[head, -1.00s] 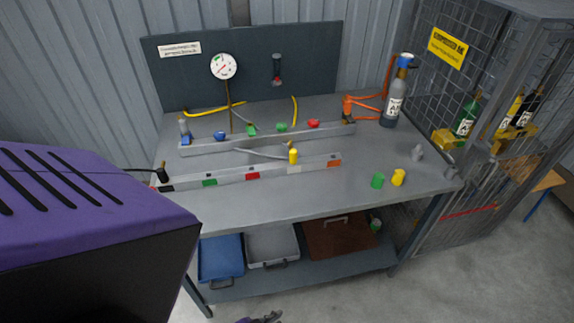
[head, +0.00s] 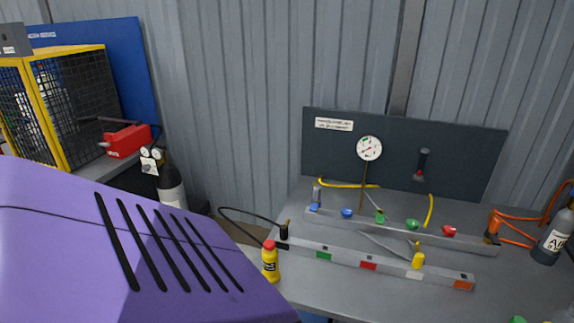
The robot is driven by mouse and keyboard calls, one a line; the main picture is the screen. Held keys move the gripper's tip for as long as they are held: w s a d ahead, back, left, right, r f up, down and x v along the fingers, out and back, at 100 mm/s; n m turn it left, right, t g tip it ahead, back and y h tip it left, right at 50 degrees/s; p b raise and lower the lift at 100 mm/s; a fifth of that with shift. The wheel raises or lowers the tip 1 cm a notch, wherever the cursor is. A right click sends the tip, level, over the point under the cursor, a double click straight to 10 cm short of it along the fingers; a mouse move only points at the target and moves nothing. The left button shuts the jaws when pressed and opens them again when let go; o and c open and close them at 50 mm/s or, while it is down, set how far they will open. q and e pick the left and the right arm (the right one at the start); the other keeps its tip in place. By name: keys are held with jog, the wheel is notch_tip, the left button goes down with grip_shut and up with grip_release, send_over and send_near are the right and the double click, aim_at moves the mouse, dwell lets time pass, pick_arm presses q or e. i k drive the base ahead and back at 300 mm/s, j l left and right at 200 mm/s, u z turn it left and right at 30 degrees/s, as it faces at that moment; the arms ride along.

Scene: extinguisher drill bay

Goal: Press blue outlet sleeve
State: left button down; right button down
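Two small blue parts show at the left of the rear rail (head: 460,243) on the workbench. One is a blue fitting (head: 314,207) at the rail's left end, with a grey upright piece above it. The other is a rounded blue knob (head: 347,213) just right of it. I cannot tell for certain which is the outlet sleeve; the left one looks more like a collar. Neither of my grippers is in the head view now.
A gauge (head: 369,148) stands before the dark panel. Green and red knobs share the rear rail. The front rail (head: 340,260) has coloured labels. A yellow bottle (head: 271,262) stands at the bench's left. A yellow-framed cage (head: 80,105) is far left. A purple slotted casing covers the lower left.

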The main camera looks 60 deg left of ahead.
aim_at(314, 206)
jog(key=u, duration=1.6)
